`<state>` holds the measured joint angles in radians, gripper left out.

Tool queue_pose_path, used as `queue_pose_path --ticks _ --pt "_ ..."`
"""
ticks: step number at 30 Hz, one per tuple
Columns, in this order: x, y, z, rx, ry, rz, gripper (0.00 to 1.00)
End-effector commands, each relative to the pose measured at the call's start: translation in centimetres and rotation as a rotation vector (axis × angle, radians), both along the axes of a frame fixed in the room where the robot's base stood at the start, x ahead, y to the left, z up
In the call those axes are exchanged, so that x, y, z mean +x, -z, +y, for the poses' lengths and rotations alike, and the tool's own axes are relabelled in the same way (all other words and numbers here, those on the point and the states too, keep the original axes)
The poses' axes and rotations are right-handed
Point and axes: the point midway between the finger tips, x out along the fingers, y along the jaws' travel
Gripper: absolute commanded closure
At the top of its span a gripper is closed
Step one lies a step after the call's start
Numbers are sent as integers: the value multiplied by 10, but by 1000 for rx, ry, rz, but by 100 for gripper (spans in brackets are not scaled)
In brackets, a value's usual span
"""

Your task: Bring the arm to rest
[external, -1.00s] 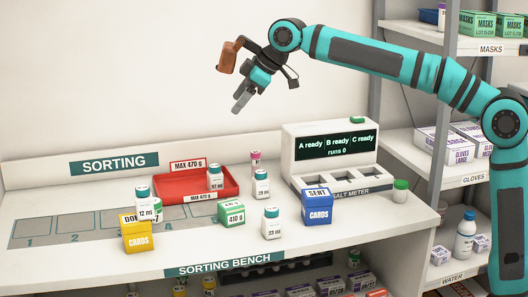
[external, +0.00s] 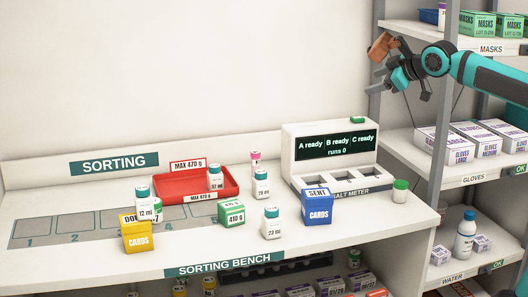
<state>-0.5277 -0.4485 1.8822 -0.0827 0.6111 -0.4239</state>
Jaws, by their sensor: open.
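My gripper (external: 386,84) is at the upper right of the external view, high above the back right of the sorting bench (external: 330,254), in front of a shelf post. Its jaws are small and partly turned away, open, and I see nothing between them. A brown part (external: 382,46) sits on top of the gripper's wrist. My teal arm (external: 495,76) comes in from the right edge, roughly level, with the shelves behind it.
Shelves with glove boxes (external: 446,143) stand at right. Air above the bench's left is clear.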

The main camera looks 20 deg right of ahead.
Motion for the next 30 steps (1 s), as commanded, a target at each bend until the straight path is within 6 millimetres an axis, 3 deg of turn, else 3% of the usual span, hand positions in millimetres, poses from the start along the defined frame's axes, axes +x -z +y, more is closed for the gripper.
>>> queue_pose_path --ticks 3,9,18,30 --pt "-21 8 -39 12 45 -58 39" --pt "-56 27 -92 26 112 -153 39" --pt "-107 63 -151 41 201 -281 39" --pt "-120 91 -217 403 473 -278 39"
